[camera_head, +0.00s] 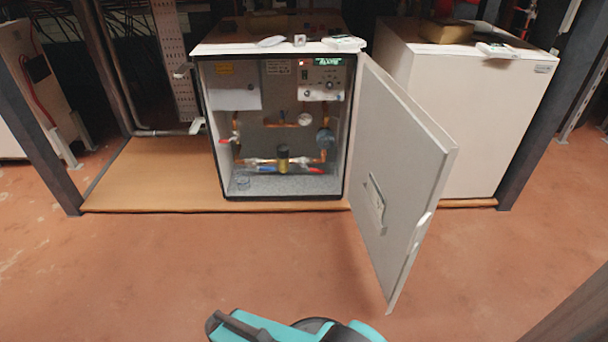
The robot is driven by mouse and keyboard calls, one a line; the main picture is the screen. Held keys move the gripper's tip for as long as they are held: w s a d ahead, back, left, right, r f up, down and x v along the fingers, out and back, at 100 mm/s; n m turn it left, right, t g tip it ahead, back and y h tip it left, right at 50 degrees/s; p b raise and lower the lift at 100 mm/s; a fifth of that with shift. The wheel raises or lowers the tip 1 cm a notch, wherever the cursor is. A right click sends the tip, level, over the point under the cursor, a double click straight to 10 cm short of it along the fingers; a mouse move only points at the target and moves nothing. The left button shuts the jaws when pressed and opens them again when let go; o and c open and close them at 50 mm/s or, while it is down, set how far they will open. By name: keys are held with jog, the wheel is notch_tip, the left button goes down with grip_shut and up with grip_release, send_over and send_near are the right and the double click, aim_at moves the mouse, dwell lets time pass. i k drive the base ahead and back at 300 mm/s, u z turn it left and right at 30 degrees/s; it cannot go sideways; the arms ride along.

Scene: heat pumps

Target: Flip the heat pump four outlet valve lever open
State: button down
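An open white heat pump cabinet (348,130) stands ahead, with copper pipes inside. A red lever (225,141) shows at its left inner side. Low inside are a blue lever (266,170) and a red lever (316,170), both roughly level. I cannot tell which lever is the outlet valve's, nor read the unit's number. The cabinet door (405,165) is swung wide open to the right. My gripper is not in view; teal and dark parts of my own body show at the bottom edge, well short of the cabinet.
A closed white unit (470,110) stands to the right behind the open door. Dark posts (38,110) flank the wooden platform (150,180). Small items (343,42) lie on the cabinet top. The reddish floor (200,260) in front is clear left of the door.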

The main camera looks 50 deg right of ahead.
aim_at(314, 170)
jog(key=i, duration=1.15)
jog(key=z, duration=0.35)
